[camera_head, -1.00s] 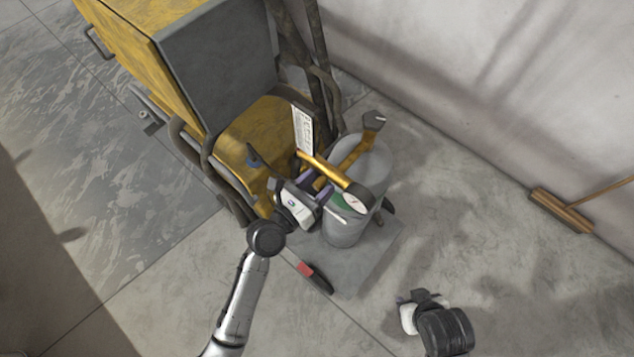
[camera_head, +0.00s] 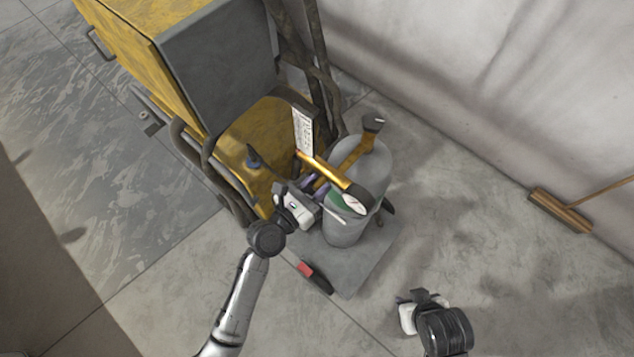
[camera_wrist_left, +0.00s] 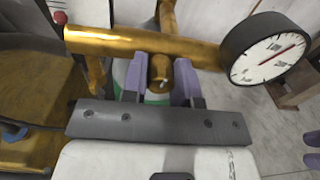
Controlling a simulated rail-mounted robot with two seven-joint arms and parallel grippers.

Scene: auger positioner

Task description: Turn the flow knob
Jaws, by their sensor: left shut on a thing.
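In the left wrist view, the flow knob, a short brass cylinder (camera_wrist_left: 160,72), sticks out from a brass pipe (camera_wrist_left: 130,45). My left gripper (camera_wrist_left: 160,85) has its two purple fingers on either side of the knob, shut on it. A round white-faced gauge (camera_wrist_left: 270,58) with a red needle is at the pipe's right end. In the head view, my left gripper (camera_head: 318,188) is at the brass pipe (camera_head: 325,171) above the grey cylinder (camera_head: 345,230); the knob is hidden there. My right gripper (camera_head: 410,308) is low at right, away from the machine, its fingers too unclear to judge.
A yellow machine (camera_head: 125,40) with a grey panel stands behind at left. A black handle with a red part (camera_head: 306,270) lies near the grey base plate (camera_head: 350,278). A broom (camera_head: 562,211) lies by the wall at right.

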